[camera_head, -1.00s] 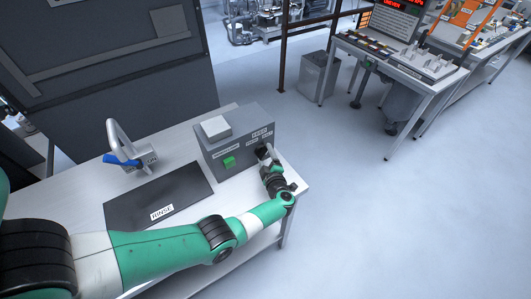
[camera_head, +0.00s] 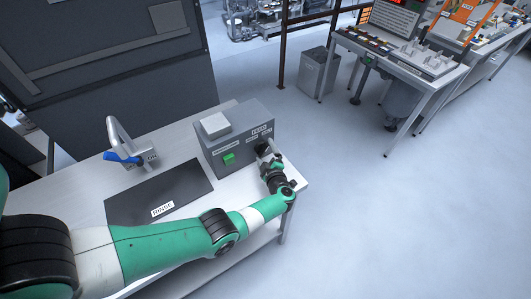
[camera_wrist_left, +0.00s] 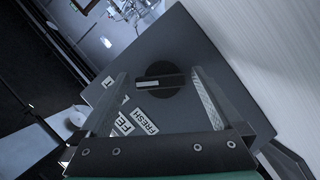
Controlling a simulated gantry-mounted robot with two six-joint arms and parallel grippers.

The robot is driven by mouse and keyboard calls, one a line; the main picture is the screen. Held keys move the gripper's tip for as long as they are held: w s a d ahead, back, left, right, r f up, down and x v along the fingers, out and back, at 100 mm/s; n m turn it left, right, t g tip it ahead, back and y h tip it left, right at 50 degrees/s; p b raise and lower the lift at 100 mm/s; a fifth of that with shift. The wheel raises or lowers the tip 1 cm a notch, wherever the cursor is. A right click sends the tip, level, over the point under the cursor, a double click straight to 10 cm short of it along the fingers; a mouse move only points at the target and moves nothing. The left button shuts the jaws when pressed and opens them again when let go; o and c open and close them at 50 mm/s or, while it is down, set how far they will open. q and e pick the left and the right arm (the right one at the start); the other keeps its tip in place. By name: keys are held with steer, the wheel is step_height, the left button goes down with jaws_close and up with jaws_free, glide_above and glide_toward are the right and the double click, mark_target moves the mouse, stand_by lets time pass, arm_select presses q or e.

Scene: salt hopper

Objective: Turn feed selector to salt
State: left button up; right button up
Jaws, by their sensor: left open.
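The feed selector is a dark round knob (camera_head: 262,148) on the front of a grey control box (camera_head: 238,138). In the left wrist view the knob (camera_wrist_left: 158,82) shows a raised bar lying nearly level across the picture. Labels beside it read "FRESH" (camera_wrist_left: 143,122) and part of "FEED"; the salt label is not readable. My left gripper (camera_head: 268,153) is in front of the knob. In the left wrist view its fingers (camera_wrist_left: 160,78) are open, one on each side of the knob, with visible gaps. My right gripper is not in view.
A green button (camera_head: 229,160) is on the box's front, left of the knob. A dark mat (camera_head: 185,187) labelled RINSE lies on the white table (camera_head: 120,180). A tap with a blue lever (camera_head: 122,157) stands behind the mat. The table's right edge is close to my wrist.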

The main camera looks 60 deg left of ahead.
arm_select(q)
steer(key=p+v, duration=0.4)
steer(key=v, duration=0.7)
steer(key=shift+d, duration=0.3)
steer(key=shift+r, duration=0.1)
